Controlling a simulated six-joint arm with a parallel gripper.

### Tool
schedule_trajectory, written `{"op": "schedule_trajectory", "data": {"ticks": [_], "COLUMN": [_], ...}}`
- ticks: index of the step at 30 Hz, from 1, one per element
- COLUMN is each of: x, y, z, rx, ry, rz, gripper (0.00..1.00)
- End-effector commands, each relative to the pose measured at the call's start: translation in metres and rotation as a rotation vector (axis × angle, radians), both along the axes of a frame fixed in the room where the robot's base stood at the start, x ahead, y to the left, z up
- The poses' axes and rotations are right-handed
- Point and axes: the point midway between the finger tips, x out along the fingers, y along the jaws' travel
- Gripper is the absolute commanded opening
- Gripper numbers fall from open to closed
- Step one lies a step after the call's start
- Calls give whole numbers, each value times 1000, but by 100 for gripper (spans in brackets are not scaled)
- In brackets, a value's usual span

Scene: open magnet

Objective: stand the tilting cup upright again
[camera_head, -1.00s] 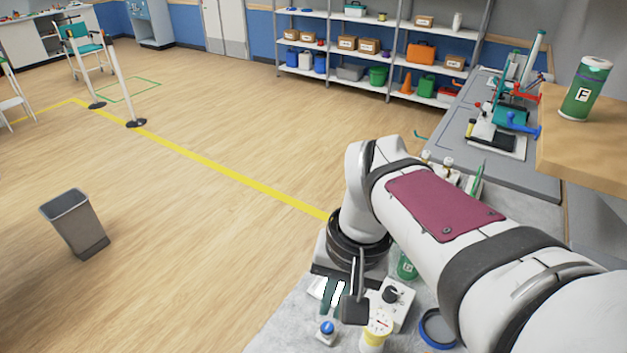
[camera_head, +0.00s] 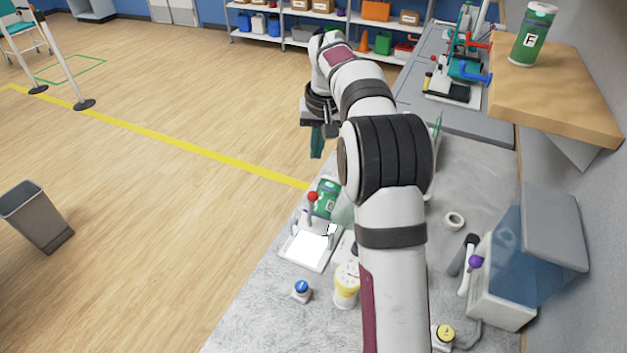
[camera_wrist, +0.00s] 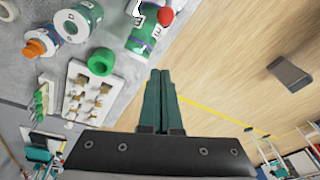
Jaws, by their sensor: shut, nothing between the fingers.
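A green cup with a white label (camera_head: 327,198) leans at the left edge of the grey bench, beside a red-knobbed device. It also shows in the wrist view (camera_wrist: 148,32), close to the bench edge. A second green-and-white cup (camera_wrist: 78,20) is further left in the wrist view; my arm seems to hide it in the head view. Another green cup marked F (camera_head: 533,35) stands on the wooden shelf. My gripper (camera_head: 317,152) is shut and empty, above and beyond the leaning cup. Its green fingers (camera_wrist: 160,75) are pressed together in the wrist view, apart from the cup.
The red-knobbed device (camera_head: 313,240) stands near the cup. A white plate with brass parts (camera_wrist: 90,92) and a green ring (camera_wrist: 101,62) lie near my fingers. A yellow-white jar (camera_head: 346,285) and blue button (camera_head: 301,290) are nearer.

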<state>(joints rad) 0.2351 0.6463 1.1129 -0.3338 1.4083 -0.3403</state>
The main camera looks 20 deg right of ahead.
Motion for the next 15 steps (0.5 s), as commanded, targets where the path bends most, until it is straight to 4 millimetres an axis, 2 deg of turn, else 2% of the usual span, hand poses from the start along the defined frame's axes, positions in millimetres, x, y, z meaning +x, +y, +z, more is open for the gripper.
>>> {"op": "schedule_trajectory", "data": {"ticks": [11,15], "x": [15,-4], "y": [2,8], "z": [-82,-80], "rx": [2,0], "ry": [5,1], "rz": [0,0], "gripper": [0,0]}}
